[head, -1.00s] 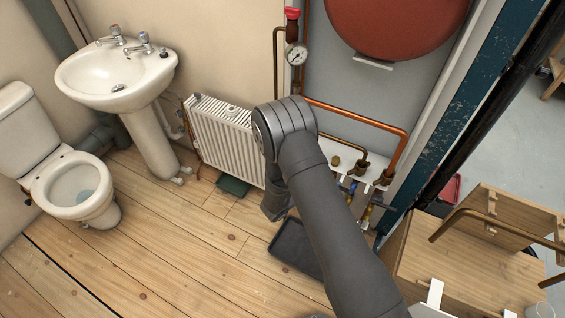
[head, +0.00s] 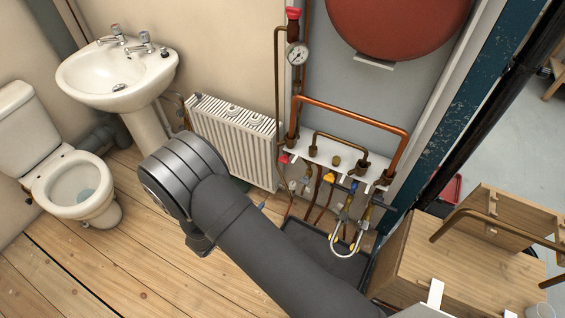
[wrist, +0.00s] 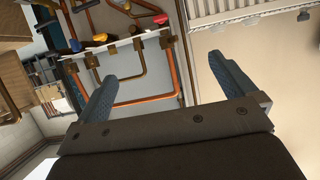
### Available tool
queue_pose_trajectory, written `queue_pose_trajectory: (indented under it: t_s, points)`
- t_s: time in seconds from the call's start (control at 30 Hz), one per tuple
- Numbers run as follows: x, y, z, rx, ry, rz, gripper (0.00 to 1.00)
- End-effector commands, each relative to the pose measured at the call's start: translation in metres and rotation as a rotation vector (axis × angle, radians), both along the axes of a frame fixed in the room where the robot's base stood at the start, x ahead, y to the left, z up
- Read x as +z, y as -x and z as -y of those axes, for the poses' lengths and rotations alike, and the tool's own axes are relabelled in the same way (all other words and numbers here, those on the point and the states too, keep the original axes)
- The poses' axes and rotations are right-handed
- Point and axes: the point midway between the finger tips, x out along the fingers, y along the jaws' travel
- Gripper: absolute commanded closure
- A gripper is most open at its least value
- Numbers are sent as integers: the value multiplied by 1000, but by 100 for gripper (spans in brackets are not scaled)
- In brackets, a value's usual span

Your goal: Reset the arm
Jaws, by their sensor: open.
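My gripper (wrist: 162,68) is in the wrist view, its two blue fingers spread wide apart with nothing between them. Copper pipework and a white board lie beyond the fingers. In the head view my dark grey arm reaches from the bottom right to the lower middle, over the wooden floor (head: 70,270). The gripper itself is mostly hidden behind the arm there.
Copper pipes on a white board (head: 325,155) with coloured valves stand right of the radiator (head: 235,145). A black tray (head: 320,255) lies below. A basin (head: 115,80) and toilet (head: 75,185) are left; a wooden cabinet (head: 470,265) is right. Open floor lies at lower left.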

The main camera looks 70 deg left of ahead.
Motion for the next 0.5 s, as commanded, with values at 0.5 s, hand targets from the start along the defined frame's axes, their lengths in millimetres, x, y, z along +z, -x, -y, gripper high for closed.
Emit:
queue_pose_trajectory:
  t_s: [0.5]
  points:
    - [-25,-42,-42,0,-1,-1,0]
